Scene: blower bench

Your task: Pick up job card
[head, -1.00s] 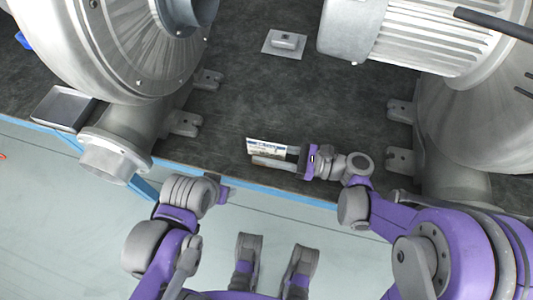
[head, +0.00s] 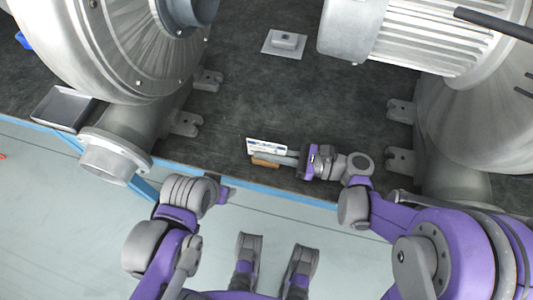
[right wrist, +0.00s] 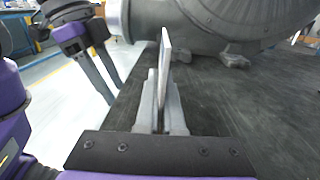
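The job card (head: 267,146) is a small white card with blue print, standing nearly upright on the dark bench top near its front edge. In the right wrist view the card (right wrist: 165,65) shows edge-on between the two fingers. My right gripper (head: 277,158) reaches in from the right and is shut on the card, one finger on each side. My left gripper (right wrist: 114,90) shows in the right wrist view, its two fingers apart and empty. In the head view it is mostly hidden behind its own wrist, off the bench's front edge.
A small brown block (head: 265,163) lies just in front of the card. Large grey blowers (head: 130,60) stand left and right, with feet bolted down. A metal tray (head: 63,107) is at the left, a grey plate (head: 284,43) at the back. The bench middle is clear.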

